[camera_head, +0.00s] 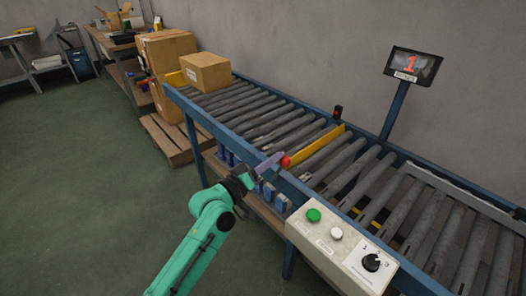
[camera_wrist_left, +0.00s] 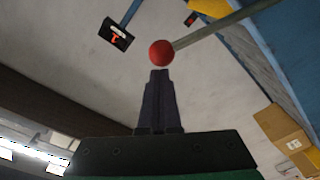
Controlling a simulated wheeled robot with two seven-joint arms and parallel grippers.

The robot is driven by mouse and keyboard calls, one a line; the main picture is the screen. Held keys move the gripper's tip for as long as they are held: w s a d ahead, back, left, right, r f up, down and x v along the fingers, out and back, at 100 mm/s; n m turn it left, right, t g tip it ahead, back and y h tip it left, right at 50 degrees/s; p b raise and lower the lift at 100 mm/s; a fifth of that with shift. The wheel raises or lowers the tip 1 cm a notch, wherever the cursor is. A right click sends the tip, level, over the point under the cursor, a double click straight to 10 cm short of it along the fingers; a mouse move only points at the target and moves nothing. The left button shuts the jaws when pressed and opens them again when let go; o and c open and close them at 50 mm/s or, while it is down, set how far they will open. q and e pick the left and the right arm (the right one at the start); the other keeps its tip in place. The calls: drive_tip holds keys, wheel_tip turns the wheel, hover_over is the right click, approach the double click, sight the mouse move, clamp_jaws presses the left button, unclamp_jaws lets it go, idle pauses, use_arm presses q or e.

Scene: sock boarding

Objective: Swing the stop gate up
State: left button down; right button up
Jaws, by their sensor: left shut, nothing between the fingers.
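The stop gate (camera_head: 322,147) is a yellow bar lying across the conveyor rollers. A red ball knob (camera_head: 285,161) sits at the near side rail, close to the gate's near end. In the left wrist view the red knob (camera_wrist_left: 161,53) is on the end of a grey rod (camera_wrist_left: 225,25). My left gripper (camera_head: 272,161) is shut and empty, its fingertips right beside the knob on its left. In the left wrist view the shut fingers (camera_wrist_left: 158,78) point at the knob from just below it; I cannot tell whether they touch. My right gripper is not in view.
A cardboard box (camera_head: 206,72) sits on the conveyor's far end. A control box (camera_head: 338,245) with green and white buttons and a dial is at the near side. A screen (camera_head: 413,66) showing a red 1 stands behind. Green floor at left is clear.

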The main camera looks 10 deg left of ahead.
use_arm(q)
drive_tip(key=shift+s+d+f+m, duration=0.55)
drive_tip(key=shift+s+d+m, duration=0.15)
drive_tip(key=shift+d+m, duration=0.2)
drive_tip(key=shift+s+d+f+m, duration=0.5)
drive_tip(key=shift+s+d+m, duration=0.25)
drive_tip(key=shift+m, duration=0.25)
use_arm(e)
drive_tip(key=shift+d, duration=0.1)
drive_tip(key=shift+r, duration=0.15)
